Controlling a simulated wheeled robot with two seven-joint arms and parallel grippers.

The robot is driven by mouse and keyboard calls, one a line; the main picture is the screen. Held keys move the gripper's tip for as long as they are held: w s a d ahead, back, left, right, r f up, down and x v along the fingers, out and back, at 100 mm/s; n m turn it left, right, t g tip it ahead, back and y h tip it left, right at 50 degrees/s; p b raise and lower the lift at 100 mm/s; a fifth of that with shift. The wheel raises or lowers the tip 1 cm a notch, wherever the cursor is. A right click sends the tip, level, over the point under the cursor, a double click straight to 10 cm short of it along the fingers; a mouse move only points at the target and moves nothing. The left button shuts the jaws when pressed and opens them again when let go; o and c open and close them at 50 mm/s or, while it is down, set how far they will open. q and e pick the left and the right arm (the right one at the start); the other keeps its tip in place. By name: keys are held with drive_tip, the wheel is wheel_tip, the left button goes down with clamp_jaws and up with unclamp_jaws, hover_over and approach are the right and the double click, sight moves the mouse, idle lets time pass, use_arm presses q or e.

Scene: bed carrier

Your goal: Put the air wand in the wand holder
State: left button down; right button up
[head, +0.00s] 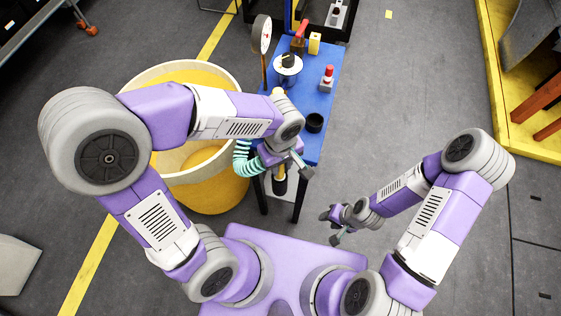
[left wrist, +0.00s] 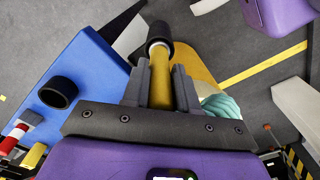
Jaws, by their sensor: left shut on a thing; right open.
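The air wand, a brass-yellow rod with a black end (head: 279,187), hangs below my left gripper (head: 290,166) near the front edge of the blue table. In the left wrist view the wand's yellow rod (left wrist: 159,85) lies between the fingers of my left gripper (left wrist: 158,88), which is shut on it. A teal coiled hose (head: 242,158) hangs beside the gripper. A short black open cup (head: 314,122), which looks like the wand holder, stands on the table's front right; it also shows in the left wrist view (left wrist: 58,92), apart from the wand. My right gripper (head: 332,226) is open and empty, over the floor.
The floor right of the table is clear.

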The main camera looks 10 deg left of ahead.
use_arm(q)
drive_tip(key=shift+f+b, duration=0.5)
drive_tip(key=shift+f, duration=0.05)
drive_tip(key=c, duration=0.8)
unclamp_jaws()
drive_tip(key=shift+r, duration=0.1)
wheel_tip(320, 180, up, 8)
drive_tip(key=shift+f+p, duration=0.25)
drive_tip(key=shift+p, duration=0.9)
